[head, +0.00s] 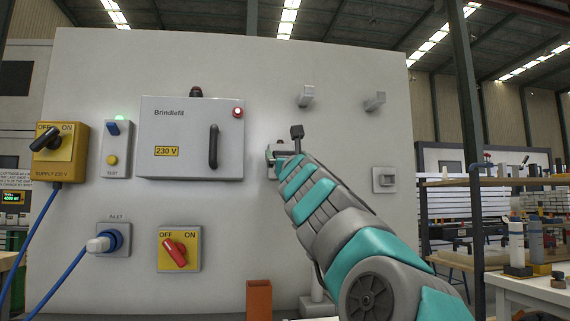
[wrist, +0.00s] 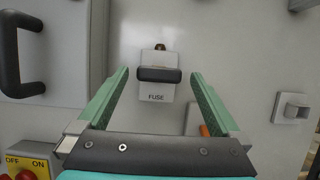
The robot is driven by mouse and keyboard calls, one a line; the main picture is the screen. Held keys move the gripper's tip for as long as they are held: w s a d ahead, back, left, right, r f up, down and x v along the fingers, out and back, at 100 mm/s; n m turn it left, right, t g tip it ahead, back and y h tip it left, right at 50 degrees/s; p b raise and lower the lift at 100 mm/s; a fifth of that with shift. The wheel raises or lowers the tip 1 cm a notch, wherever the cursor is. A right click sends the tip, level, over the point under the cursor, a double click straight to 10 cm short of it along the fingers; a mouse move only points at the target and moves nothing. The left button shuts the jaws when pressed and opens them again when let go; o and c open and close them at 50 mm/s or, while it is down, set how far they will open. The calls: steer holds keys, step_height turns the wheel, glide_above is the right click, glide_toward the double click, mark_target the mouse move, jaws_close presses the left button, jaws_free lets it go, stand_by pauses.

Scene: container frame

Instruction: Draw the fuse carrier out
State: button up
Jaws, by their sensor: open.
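The fuse carrier (wrist: 160,75) has a black horizontal bar handle across a light grey plate marked FUSE (wrist: 156,96), set on the pale panel. A small brass-coloured part shows just above it. My gripper (wrist: 160,76) is open and empty, with one green finger on each side of the handle in the wrist view and gaps on both sides. How far the fingertips are from the panel I cannot tell. In the head view my gripper (head: 270,153) is in front of the fuse spot and hides most of it.
Left of it is a grey cabinet (head: 190,150) with a dark handle and a red lamp. A yellow supply switch (head: 58,155), an inlet plug (head: 100,243) and a red-knob switch (head: 178,250) sit around it. Two pegs (head: 306,97) stick out upper right. An orange-brown box (head: 258,300) stands below.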

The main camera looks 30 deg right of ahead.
steer(key=shift+b+v, duration=0.9)
steer(key=shift+v, duration=1)
steer(key=shift+w, duration=0.1)
